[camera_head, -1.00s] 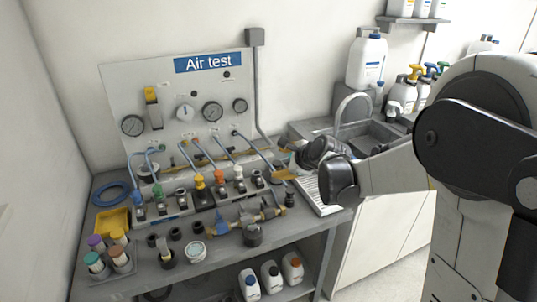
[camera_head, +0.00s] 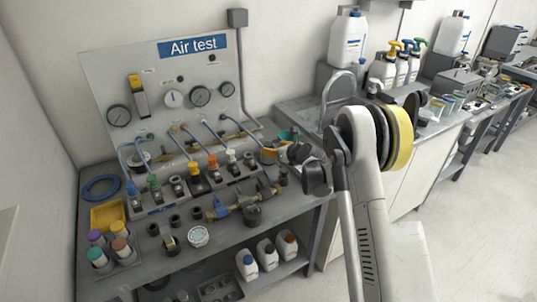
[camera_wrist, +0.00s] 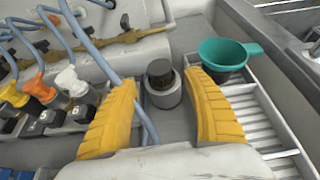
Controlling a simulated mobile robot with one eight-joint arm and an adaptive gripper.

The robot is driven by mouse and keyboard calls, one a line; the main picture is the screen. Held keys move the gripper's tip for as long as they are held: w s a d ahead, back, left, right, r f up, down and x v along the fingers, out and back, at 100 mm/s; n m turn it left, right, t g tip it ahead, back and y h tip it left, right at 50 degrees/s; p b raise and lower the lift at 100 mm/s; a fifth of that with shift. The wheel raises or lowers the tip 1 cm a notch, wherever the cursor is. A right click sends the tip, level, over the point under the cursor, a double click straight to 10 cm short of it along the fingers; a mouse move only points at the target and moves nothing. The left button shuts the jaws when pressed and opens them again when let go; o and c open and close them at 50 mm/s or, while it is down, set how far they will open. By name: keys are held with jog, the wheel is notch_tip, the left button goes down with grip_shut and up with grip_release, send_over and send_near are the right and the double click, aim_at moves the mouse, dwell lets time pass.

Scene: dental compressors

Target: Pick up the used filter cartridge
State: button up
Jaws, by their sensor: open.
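In the wrist view a short dark cylinder (camera_wrist: 160,74) stands upright in a round grey holder (camera_wrist: 163,95) on the grey bench. It lies between and beyond my yellow fingertips. I cannot tell for sure whether it is the used filter cartridge. My gripper (camera_wrist: 163,105) is open and empty, one finger on each side of the holder in the picture. I see no clear contact. In the head view my gripper (camera_head: 272,154) is over the right end of the bench, partly hidden by my arm.
A teal funnel (camera_wrist: 226,54) sits close beside the right finger, by a ribbed white tray (camera_wrist: 255,110). Blue hoses (camera_wrist: 88,40) and coloured valves (camera_wrist: 38,88) crowd the left. A brass pipe assembly (camera_head: 240,201) lies on the bench. A sink (camera_head: 310,112) stands to the right.

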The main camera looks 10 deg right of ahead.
aim_at(269, 145)
jog(key=x, duration=0.1)
jog(key=b+x, duration=0.1)
jog(key=x, duration=0.1)
jog(key=b+x, duration=0.1)
jog(key=x, duration=0.1)
jog(key=shift+w+r, duration=0.2)
jog(key=shift+r, duration=0.25)
jog(key=c, duration=1.3)
